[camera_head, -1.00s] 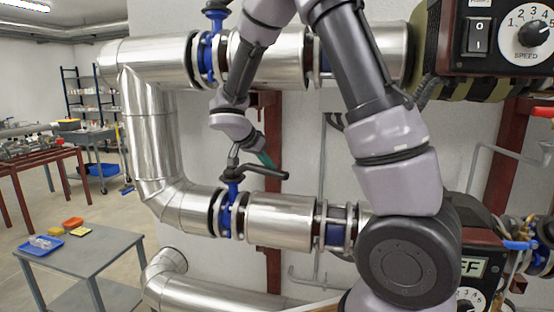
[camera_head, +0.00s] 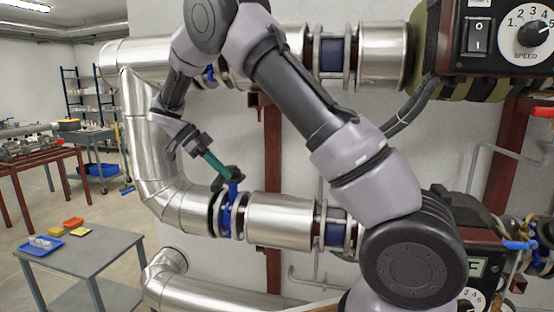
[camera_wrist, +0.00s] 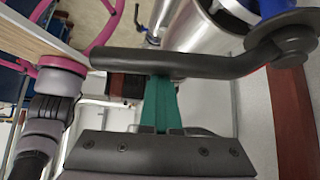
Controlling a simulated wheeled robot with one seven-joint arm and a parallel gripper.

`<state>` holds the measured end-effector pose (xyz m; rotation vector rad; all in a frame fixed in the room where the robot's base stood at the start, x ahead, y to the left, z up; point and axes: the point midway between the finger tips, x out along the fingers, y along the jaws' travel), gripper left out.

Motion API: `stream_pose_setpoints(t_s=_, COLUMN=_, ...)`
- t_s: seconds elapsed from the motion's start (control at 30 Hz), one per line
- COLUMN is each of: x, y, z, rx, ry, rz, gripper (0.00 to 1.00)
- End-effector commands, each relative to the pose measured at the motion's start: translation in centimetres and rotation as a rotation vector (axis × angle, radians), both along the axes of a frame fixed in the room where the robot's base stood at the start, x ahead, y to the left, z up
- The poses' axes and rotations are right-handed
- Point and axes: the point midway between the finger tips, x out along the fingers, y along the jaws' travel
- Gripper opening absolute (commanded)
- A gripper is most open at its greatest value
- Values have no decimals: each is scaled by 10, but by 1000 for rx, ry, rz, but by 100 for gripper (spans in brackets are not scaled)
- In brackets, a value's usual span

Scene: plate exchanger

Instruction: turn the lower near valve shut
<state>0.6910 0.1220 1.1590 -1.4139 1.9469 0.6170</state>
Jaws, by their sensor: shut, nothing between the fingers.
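The lower near valve (camera_head: 228,212) is a blue valve in the lower steel pipe, left of centre in the head view. Its black lever (camera_wrist: 130,62) crosses the upper part of the wrist view, with its pivot and the blue valve body (camera_wrist: 268,7) at the right. In the head view the lever looks short and is partly hidden by my gripper. My gripper (camera_head: 226,175) has green fingers, shut and empty. In the wrist view the fingertips (camera_wrist: 162,84) meet the middle of the lever; whether they touch it I cannot tell.
An upper blue valve (camera_head: 210,75) is mostly hidden behind my arm. A control box with a speed dial (camera_head: 530,35) is at the upper right. A small grey table (camera_head: 95,250) with coloured trays stands at the lower left. Open floor lies beyond it.

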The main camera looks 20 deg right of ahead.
Motion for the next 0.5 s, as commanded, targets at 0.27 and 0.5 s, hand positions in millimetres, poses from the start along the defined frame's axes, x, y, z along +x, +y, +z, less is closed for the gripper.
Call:
stream_pose_setpoints(t_s=0.27, x=8, y=27, z=-2, rx=2, ry=1, rz=-105, gripper=0)
stream_pose_setpoints(t_s=0.5, x=13, y=36, z=-1, rx=2, ry=1, rz=-104, gripper=0)
